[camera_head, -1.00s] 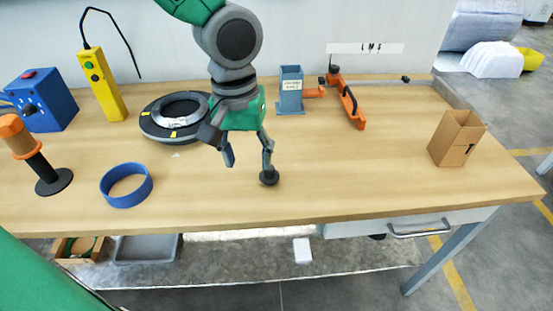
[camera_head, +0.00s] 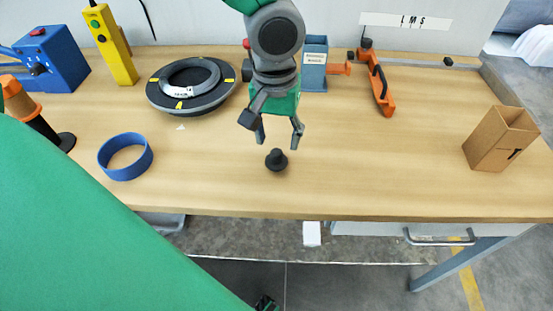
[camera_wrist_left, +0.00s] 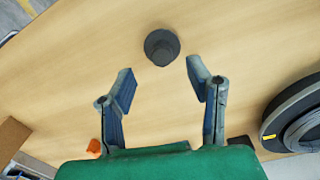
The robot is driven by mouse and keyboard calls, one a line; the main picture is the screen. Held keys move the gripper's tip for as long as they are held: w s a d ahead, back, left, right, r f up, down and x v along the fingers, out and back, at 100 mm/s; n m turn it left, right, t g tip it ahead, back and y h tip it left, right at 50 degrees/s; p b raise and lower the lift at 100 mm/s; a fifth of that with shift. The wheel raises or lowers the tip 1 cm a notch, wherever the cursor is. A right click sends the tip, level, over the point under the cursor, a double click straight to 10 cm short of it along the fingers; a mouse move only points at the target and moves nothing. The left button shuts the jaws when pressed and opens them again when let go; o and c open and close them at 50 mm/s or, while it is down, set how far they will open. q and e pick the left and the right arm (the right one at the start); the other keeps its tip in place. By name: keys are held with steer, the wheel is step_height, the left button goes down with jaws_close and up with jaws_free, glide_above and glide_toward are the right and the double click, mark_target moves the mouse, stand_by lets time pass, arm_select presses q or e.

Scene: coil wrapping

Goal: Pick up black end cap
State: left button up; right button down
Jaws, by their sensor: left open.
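The black end cap (camera_head: 276,160) stands on the table, a round base with a narrower knob on top. In the left wrist view the cap (camera_wrist_left: 161,47) lies just beyond the fingertips, centred on the gap between them. My left gripper (camera_head: 279,143) is open and empty above the table, its fingers pointing down behind the cap. In the left wrist view the gripper (camera_wrist_left: 160,73) shows both fingers apart, and neither touches the cap. My right gripper is not in view.
A blue ring (camera_head: 125,157) lies left of the cap. A black coil disc (camera_head: 190,86) is behind-left. An orange clamp-like tool (camera_head: 380,85) and blue holder (camera_head: 315,65) stand behind. A cardboard box (camera_head: 500,138) is at right. Table (camera_head: 370,165) around the cap is clear.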

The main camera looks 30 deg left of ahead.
mark_target(276, 152)
arm_select(q)
step_height(276, 152, down, 5)
steer(key=shift+s+d+r+b, duration=0.1)
steer(key=shift+r+b, duration=0.1)
steer(key=shift+b, duration=0.35)
steer(key=shift+f, duration=0.2)
steer(key=shift+a, duration=0.2)
steer(key=shift+c, duration=1.1)
steer(key=c, duration=0.7)
steer(key=shift+d+r, duration=0.1)
